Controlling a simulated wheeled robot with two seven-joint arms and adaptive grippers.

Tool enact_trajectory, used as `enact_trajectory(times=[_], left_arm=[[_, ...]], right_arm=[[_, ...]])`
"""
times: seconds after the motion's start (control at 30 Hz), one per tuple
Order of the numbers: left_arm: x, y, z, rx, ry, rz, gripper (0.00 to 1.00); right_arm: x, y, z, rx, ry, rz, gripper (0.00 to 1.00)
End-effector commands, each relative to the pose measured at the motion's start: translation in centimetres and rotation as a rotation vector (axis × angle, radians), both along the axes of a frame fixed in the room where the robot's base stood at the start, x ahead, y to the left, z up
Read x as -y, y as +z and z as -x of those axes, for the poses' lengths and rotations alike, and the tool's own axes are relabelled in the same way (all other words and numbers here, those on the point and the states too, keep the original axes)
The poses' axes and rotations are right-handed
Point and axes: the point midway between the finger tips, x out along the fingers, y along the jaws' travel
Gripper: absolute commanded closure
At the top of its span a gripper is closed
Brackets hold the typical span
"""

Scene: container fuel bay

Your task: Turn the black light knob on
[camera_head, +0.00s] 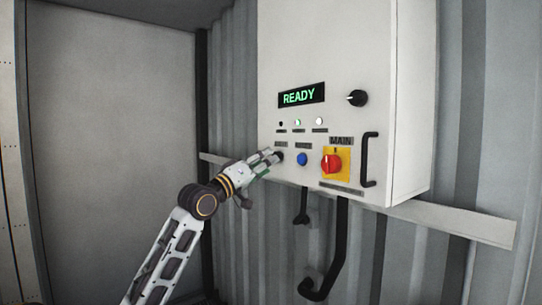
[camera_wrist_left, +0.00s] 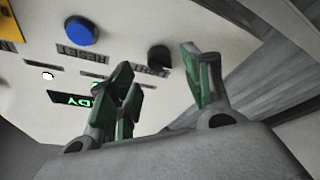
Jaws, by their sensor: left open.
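A small black knob (camera_head: 279,157) sits at the lower left of the white control box, with a small dark label by it. It also shows in the left wrist view (camera_wrist_left: 159,57), between and beyond the fingertips. A second black knob (camera_head: 357,98) with a pale pointer is right of the READY display. My left gripper (camera_head: 271,156) is at the lower-left knob. In the left wrist view its green-padded fingers (camera_wrist_left: 163,72) are apart, one on each side of the knob, with nothing held. I cannot tell whether they touch it. My right gripper is out of view.
The white box (camera_head: 410,60) bears a lit READY display (camera_head: 300,95), a blue button (camera_head: 302,159), a red switch (camera_head: 331,162) on yellow and a black handle (camera_head: 369,160). Black pipes (camera_head: 338,240) hang below. Corrugated wall (camera_head: 235,80) is behind; a grey panel (camera_head: 110,130) stands left.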

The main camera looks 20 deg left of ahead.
Motion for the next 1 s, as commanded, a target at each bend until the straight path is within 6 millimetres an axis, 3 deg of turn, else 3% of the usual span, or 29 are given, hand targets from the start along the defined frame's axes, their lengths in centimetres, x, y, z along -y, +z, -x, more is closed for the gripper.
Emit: enact_trajectory(times=[0.3,0.73,1.0], left_arm=[[1.2,1.0,-2.4,0.001,0.0,0.001,0.5],[1.4,1.0,-2.8,0.002,0.0,0.0,0.5],[1.4,1.0,-2.8,0.002,0.0,0.0,0.84]], right_arm=[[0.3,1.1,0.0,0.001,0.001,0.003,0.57],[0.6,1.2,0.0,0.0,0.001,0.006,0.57],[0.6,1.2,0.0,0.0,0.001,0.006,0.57]])
